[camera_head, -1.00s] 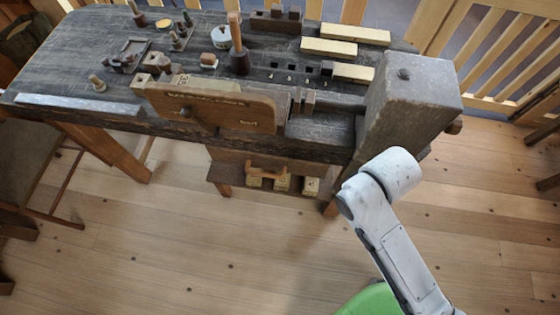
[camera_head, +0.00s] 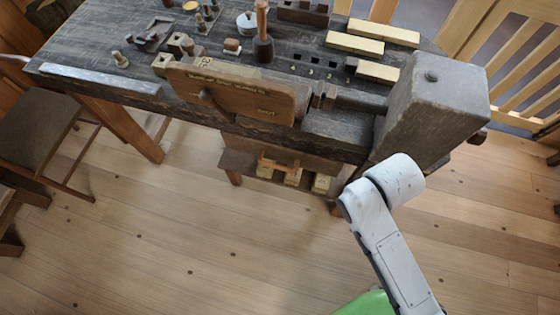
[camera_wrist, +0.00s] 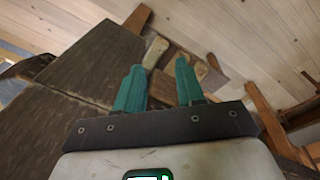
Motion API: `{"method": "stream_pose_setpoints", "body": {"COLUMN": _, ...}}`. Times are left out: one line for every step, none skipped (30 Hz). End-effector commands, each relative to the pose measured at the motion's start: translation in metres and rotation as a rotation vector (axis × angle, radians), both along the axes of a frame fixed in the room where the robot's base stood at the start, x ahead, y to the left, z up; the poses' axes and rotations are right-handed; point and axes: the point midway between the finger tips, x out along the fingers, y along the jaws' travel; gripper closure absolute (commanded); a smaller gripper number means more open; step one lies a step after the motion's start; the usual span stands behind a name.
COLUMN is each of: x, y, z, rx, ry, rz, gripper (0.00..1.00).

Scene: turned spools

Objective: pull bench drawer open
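The dark wooden bench (camera_head: 110,50) stands across the upper head view. Below its top is a low wooden compartment (camera_head: 235,160) holding pale blocks (camera_head: 292,177), with a brown handle-like bar (camera_head: 277,164) at its front. I cannot tell for sure whether this is the drawer or how far it is open. My gripper (camera_wrist: 159,64) shows two teal fingers, apart and empty. Beyond them in the wrist view are small wooden pieces (camera_wrist: 156,50). The gripper is not visible in the head view, where the white arm is in front of the bench's right end.
A brown board with a knob (camera_head: 235,92) fronts the bench. A large grey block (camera_head: 435,105) projects at its right end. Pale bars (camera_head: 355,43), a mallet (camera_head: 263,45) and small tools lie on top. A chair (camera_head: 40,125) stands left. The floor in front is clear.

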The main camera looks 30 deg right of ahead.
Motion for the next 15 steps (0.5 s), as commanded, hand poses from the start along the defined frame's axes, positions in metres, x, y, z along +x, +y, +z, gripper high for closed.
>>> {"method": "stream_pose_setpoints", "body": {"x": 0.008, "y": 0.001, "z": -0.026, "rx": -0.052, "ry": 0.015, "rz": 0.021, "gripper": 0.62}}
{"method": "stream_pose_setpoints", "body": {"x": 0.013, "y": 0.001, "z": -0.038, "rx": -0.093, "ry": 0.022, "rz": 0.035, "gripper": 0.62}}
{"method": "stream_pose_setpoints", "body": {"x": 0.021, "y": 0.002, "z": -0.054, "rx": -0.159, "ry": 0.032, "rz": 0.054, "gripper": 0.62}}
{"method": "stream_pose_setpoints", "body": {"x": 0.028, "y": 0.003, "z": -0.066, "rx": -0.216, "ry": 0.036, "rz": 0.073, "gripper": 0.62}}
{"method": "stream_pose_setpoints", "body": {"x": 0.036, "y": 0.005, "z": -0.077, "rx": -0.274, "ry": 0.037, "rz": 0.097, "gripper": 0.62}}
{"method": "stream_pose_setpoints", "body": {"x": 0.046, "y": 0.008, "z": -0.090, "rx": -0.356, "ry": 0.033, "rz": 0.128, "gripper": 0.62}}
{"method": "stream_pose_setpoints", "body": {"x": 0.055, "y": 0.012, "z": -0.099, "rx": -0.418, "ry": 0.027, "rz": 0.157, "gripper": 0.62}}
{"method": "stream_pose_setpoints", "body": {"x": 0.064, "y": 0.016, "z": -0.106, "rx": -0.480, "ry": 0.016, "rz": 0.185, "gripper": 0.62}}
{"method": "stream_pose_setpoints", "body": {"x": 0.075, "y": 0.024, "z": -0.115, "rx": -0.563, "ry": -0.002, "rz": 0.226, "gripper": 0.62}}
{"method": "stream_pose_setpoints", "body": {"x": 0.084, "y": 0.032, "z": -0.121, "rx": -0.625, "ry": -0.020, "rz": 0.258, "gripper": 0.62}}
{"method": "stream_pose_setpoints", "body": {"x": 0.093, "y": 0.040, "z": -0.126, "rx": -0.687, "ry": -0.043, "rz": 0.292, "gripper": 0.62}}
{"method": "stream_pose_setpoints", "body": {"x": 0.105, "y": 0.053, "z": -0.132, "rx": -0.770, "ry": -0.076, "rz": 0.340, "gripper": 0.62}}
{"method": "stream_pose_setpoints", "body": {"x": 0.113, "y": 0.064, "z": -0.136, "rx": -0.828, "ry": -0.104, "rz": 0.376, "gripper": 0.62}}
{"method": "stream_pose_setpoints", "body": {"x": 0.120, "y": 0.075, "z": -0.138, "rx": -0.883, "ry": -0.136, "rz": 0.410, "gripper": 0.62}}
{"method": "stream_pose_setpoints", "body": {"x": 0.129, "y": 0.090, "z": -0.141, "rx": -0.952, "ry": -0.176, "rz": 0.456, "gripper": 0.62}}
